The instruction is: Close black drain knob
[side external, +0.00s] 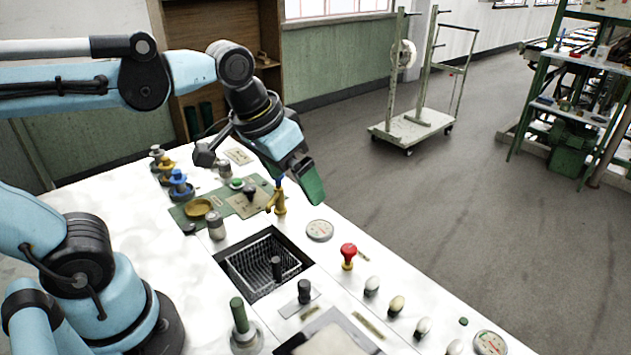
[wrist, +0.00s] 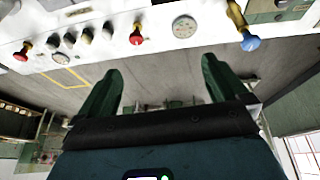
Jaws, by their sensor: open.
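Several black knobs show in the side external view, and I cannot tell which one is the drain knob. One black knob (side external: 304,291) stands upright on a small pale plate in front of the basin. Another black knob (side external: 277,267) stands at the basket basin (side external: 236,283). A third dark knob (side external: 249,191) sits on a beige plate farther back. My gripper (side external: 311,184) is above the worktop's far edge, beside the brass tap and apart from these knobs. In the wrist view my gripper (wrist: 161,82) is open, with nothing between its green fingers.
A brass tap (side external: 280,203) stands close to my gripper. A red knob (side external: 348,255), a round gauge (side external: 320,230) and several pale-topped knobs line the worktop's edge. Blue (side external: 179,184) and yellow (side external: 167,173) valves stand at the back left. Open floor lies beyond.

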